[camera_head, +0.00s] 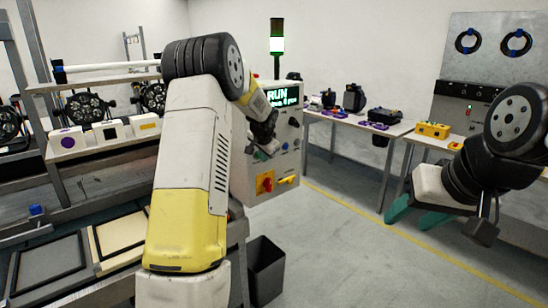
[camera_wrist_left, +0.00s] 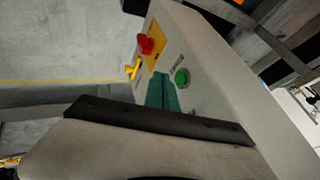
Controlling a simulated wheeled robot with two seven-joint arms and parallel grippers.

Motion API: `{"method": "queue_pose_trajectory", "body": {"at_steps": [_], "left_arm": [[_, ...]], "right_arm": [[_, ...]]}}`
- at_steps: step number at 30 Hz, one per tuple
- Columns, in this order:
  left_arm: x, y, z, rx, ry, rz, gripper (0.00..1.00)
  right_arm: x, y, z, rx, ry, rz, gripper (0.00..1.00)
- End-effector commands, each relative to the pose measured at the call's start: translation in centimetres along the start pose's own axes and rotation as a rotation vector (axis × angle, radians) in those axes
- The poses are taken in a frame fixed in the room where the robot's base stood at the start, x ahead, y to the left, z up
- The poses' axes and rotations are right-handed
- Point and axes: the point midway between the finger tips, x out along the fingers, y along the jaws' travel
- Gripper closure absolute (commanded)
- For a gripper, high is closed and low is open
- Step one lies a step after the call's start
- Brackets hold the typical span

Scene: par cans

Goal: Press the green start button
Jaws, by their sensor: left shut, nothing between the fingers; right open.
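The green start button (camera_wrist_left: 182,77) is a round dark-ringed button on the face of a pale control box (camera_head: 284,170), clear in the left wrist view. My left gripper (camera_wrist_left: 160,80) is shut and empty, its teal fingers pointing at the box face just left of the button in that view. I cannot tell whether the fingertips touch the face. My right gripper (camera_head: 418,214) is open and empty, with teal fingers spread, over the floor at the right.
A stack light (camera_head: 277,36) stands above. A bench with light fixtures (camera_head: 88,106) is left. A work table (camera_head: 350,122) stands behind right.

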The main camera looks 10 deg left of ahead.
Motion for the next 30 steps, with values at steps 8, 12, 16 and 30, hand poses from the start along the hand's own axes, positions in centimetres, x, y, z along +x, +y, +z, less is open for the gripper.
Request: {"method": "queue_pose_trajectory", "body": {"at_steps": [8,12,16,30], "left_arm": [[-4.0,0.3,-0.2,0.000,0.001,0.003,1.00],[-6.4,0.3,-0.2,0.000,0.002,0.004,1.00],[-8.4,0.4,-0.2,0.001,0.001,0.005,1.00],[-10.0,0.5,-0.1,0.001,-0.001,0.007,1.00]], "right_arm": [[0.0,0.0,0.0,0.000,-0.001,0.000,0.51],[0.0,0.0,0.0,0.000,0.000,0.000,0.51],[0.0,0.0,0.0,0.000,-0.001,0.000,0.51],[0.0,0.0,0.0,0.000,-0.001,0.000,0.51]]}}
